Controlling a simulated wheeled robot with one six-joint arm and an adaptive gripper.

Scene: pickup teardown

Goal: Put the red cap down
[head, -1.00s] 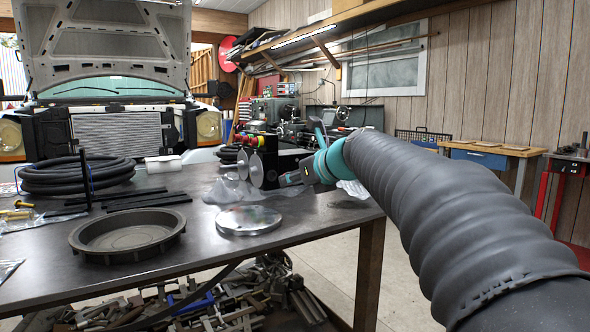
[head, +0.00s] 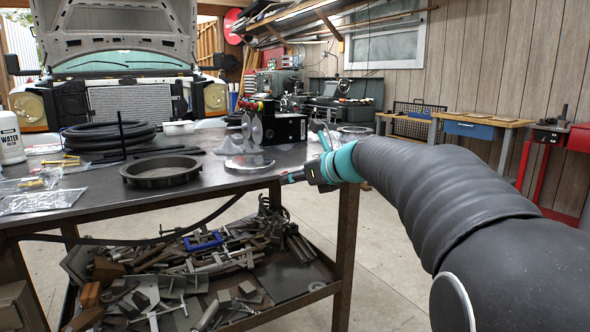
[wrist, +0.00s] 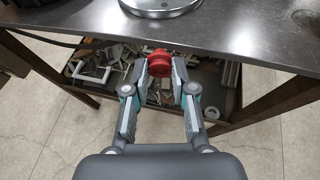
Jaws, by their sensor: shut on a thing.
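The red cap (wrist: 159,64) is between the fingertips of my gripper (wrist: 160,70) in the wrist view. My gripper is shut on it, just off the front edge of the table. In the head view my gripper (head: 288,178) is at the table's front edge, seen from the side, and my own arm covers part of that area. The dark workbench table (head: 210,182) stands ahead of me.
A shiny metal disc (head: 249,164) lies near the table's edge, and it also shows in the wrist view (wrist: 160,5). A round black tray (head: 161,172) is left of it. A lower shelf (head: 300,284) holds metal scraps. Bare tabletop lies between tray and disc.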

